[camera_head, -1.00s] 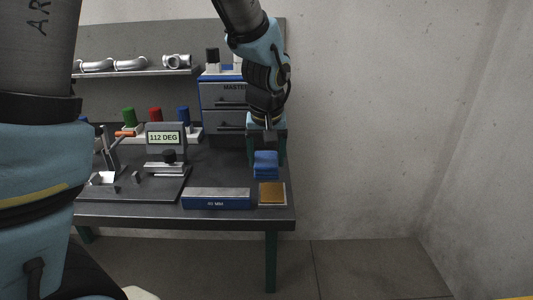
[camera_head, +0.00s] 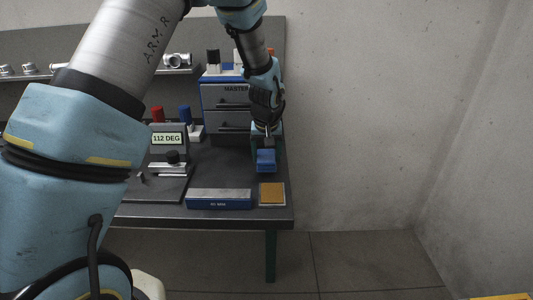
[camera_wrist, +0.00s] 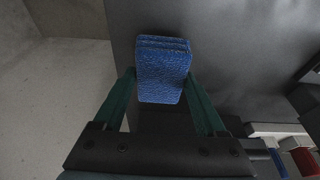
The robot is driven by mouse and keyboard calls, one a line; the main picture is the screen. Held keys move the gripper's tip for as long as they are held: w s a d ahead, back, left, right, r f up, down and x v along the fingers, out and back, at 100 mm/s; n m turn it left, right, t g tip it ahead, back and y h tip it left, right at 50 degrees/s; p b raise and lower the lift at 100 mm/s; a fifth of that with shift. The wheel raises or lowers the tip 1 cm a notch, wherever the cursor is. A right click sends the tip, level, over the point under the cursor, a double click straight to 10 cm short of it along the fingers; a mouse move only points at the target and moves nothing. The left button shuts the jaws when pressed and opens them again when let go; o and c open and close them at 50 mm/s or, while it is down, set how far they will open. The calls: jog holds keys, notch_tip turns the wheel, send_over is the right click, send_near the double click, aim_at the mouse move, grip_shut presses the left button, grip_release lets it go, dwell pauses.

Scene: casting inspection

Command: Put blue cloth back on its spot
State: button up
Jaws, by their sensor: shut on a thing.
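The blue cloth (camera_head: 266,161) is a small folded block held in my gripper (camera_head: 267,149) near the right end of the workbench. In the wrist view the cloth (camera_wrist: 163,70) sits between the two green fingers of my gripper (camera_wrist: 162,88), which touch its sides. The cloth appears to be above the bench top; the exact height is hard to tell. A square tan pad with a pale border (camera_head: 272,194) lies at the bench's front right corner, just in front of the cloth, with nothing on it.
A blue-sided block (camera_head: 219,199) lies left of the tan pad. A display reading 112 DEG (camera_head: 167,139) stands on a dark plate further left. A drawer cabinet (camera_head: 226,103) stands behind, close to my gripper. The bench's right edge is near, with open floor beyond.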

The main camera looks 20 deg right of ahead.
jog(key=shift+w+f+p, duration=0.15)
jog(key=shift+w+p, duration=0.05)
jog(key=shift+p, duration=0.2)
jog(key=shift+f, duration=0.1)
jog(key=shift+f+b, duration=0.5)
jog(key=shift+f, duration=0.05)
jog(key=o, duration=1.4)
jog(key=shift+r, duration=0.1)
